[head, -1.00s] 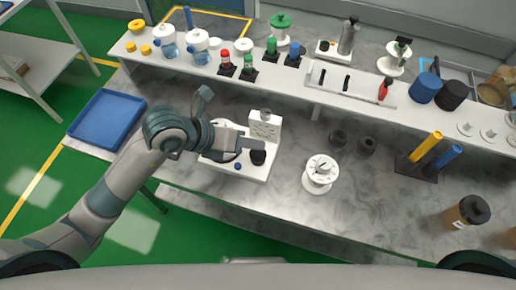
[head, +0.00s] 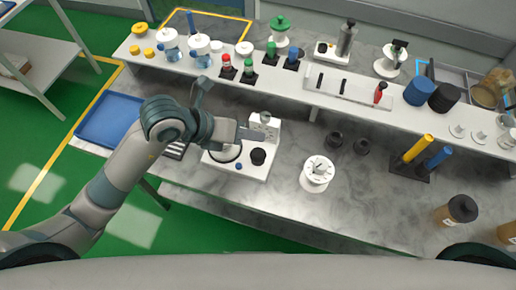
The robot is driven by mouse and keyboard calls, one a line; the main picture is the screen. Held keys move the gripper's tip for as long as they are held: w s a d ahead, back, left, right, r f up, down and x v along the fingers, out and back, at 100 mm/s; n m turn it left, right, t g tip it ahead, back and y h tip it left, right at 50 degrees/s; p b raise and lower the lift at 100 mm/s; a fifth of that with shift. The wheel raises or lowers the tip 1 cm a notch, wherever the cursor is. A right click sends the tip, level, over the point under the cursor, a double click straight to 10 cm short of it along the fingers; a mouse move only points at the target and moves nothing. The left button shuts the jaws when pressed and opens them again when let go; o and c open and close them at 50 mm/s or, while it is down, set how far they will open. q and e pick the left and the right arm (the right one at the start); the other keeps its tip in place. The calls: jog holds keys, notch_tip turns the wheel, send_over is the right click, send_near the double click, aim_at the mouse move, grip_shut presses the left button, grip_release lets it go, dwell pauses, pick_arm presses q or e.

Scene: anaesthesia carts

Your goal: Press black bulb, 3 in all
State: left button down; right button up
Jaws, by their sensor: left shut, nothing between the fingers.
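The black bulb (head: 258,157) sits on the right part of a white base unit (head: 245,172) on the marble worktop, and it shows whole. A small blue knob (head: 239,166) is on the same base, and an upright white panel (head: 265,127) stands at its back. A round dark-rimmed dial (head: 226,152) is partly hidden by my left gripper. My left gripper (head: 257,134) is shut and empty. Its tip appears just behind the bulb in the picture, in front of the panel and apart from the bulb. My right gripper is not in view.
A white dial unit (head: 317,173) stands to the right, with two dark round pieces (head: 334,139) behind it. A blue tray (head: 108,122) is at the left end. A raised shelf (head: 290,88) with bottles runs along the back. The worktop's front middle is clear.

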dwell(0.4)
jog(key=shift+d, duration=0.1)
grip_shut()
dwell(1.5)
